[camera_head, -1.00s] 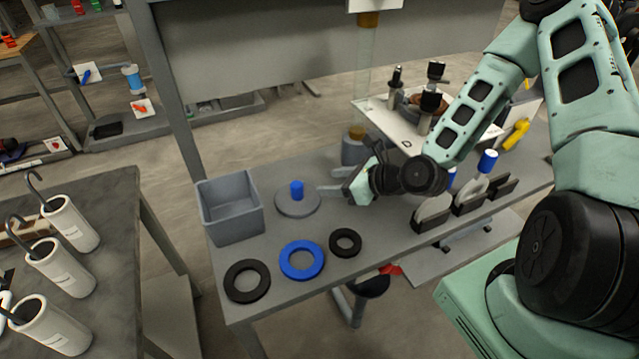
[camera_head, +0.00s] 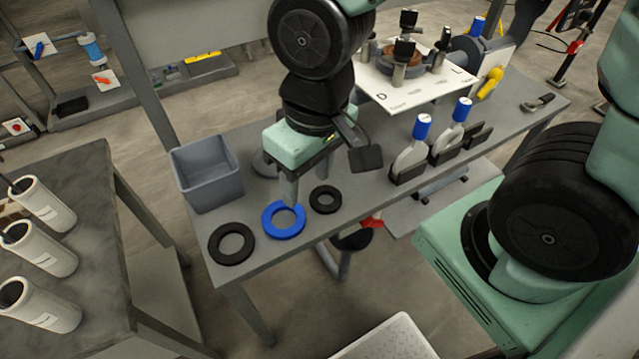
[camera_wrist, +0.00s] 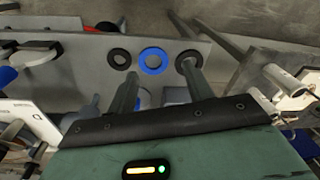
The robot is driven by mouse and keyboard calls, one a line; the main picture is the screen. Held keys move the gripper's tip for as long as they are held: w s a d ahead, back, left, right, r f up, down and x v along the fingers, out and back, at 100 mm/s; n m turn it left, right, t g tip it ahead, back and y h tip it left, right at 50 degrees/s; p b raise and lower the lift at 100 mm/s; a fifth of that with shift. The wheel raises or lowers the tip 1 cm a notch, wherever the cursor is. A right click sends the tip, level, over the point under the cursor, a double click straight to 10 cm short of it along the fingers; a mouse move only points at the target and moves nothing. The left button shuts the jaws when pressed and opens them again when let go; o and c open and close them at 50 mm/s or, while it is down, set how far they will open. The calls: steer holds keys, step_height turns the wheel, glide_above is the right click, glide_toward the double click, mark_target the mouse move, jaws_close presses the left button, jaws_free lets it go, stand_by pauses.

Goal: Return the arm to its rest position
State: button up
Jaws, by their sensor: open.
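My gripper (camera_head: 306,188) is over the front part of the grey bench (camera_head: 262,250), pointing down, with the wrist above it. A finger overlaps the back edge of the blue ring (camera_head: 283,221) in the head view; I cannot tell the height between them. In the wrist view my gripper (camera_wrist: 160,78) has its two fingers apart with nothing between them. The blue ring (camera_wrist: 154,61) shows beyond the fingertips, between two black rings. My arm hides part of the bench behind the gripper.
A grey bin (camera_head: 208,180) stands left of my gripper. Black rings (camera_head: 231,244) and (camera_head: 325,200) flank the blue one. Blue-capped grey paddles (camera_head: 410,160) stand in black holders to the right. Behind is a white plate (camera_head: 400,92) with black-knobbed posts. Another table with white canisters (camera_head: 45,205) is left.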

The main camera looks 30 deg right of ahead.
steer(key=s+r+n, duration=0.2)
steer(key=s, duration=0.1)
steer(key=s+a+r+n, duration=0.1)
steer(key=n, duration=0.1)
steer(key=shift+s+g, duration=0.3)
steer(key=shift+s, duration=0.1)
steer(key=shift+d, duration=0.1)
stand_by(0.8)
